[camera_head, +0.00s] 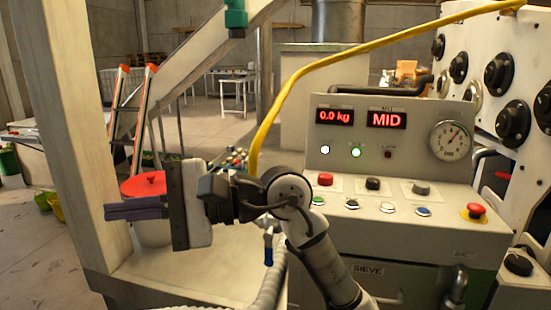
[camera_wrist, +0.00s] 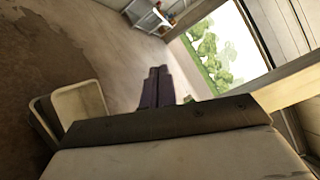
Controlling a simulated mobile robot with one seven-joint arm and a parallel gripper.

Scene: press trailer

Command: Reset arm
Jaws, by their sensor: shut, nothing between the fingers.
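My gripper (camera_head: 110,211) points left in the head view, over the pale bench left of the control panel. Its two purple fingers lie together with nothing between them. In the wrist view the shut fingers (camera_wrist: 157,86) point up the picture toward open floor. The arm folds back from the wrist to the lower middle of the head view and hides part of the bench. Behind the gripper stands a pale bucket with a red lid (camera_head: 143,184), partly hidden by the gripper; I cannot tell whether they touch.
The control panel (camera_head: 400,150) at the right shows "0.0 kg" and "MID", with a gauge (camera_head: 451,140), buttons and a red mushroom button (camera_head: 475,211). A pale post (camera_head: 70,130) stands at the left. A yellow hose (camera_head: 330,65) arches overhead. A ladder (camera_head: 140,110) stands behind.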

